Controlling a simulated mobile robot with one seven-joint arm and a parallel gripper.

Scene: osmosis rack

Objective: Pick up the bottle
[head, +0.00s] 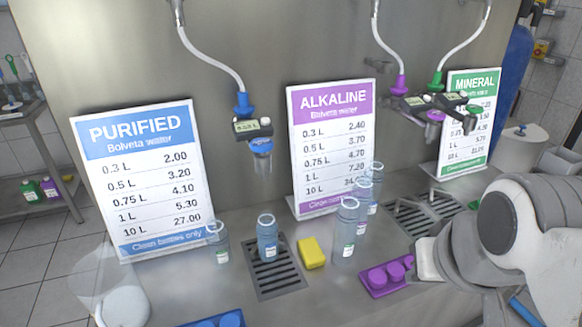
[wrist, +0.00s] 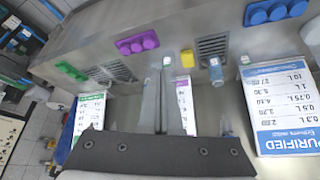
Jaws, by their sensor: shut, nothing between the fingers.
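Several clear bottles stand on the steel counter. A blue-tinted bottle (head: 267,238) is on the middle drain grate; it also shows in the wrist view (wrist: 215,70). A small bottle (head: 217,242) is left of it. A taller bottle with a green label (head: 346,230) stands right of the yellow sponge, and purple-labelled bottles (head: 362,207) are behind it. My gripper (wrist: 160,76) is shut and empty, its fingers pointing toward the counter in the wrist view. In the head view my arm is at the right; the fingertips are not clear there.
A yellow sponge (head: 311,252) and a purple cap tray (head: 386,277) lie near the front. Price boards for purified (head: 145,190), alkaline (head: 330,150) and mineral water (head: 468,120) stand behind. A blue-capped tap (head: 258,130) hangs above the grate (head: 275,278).

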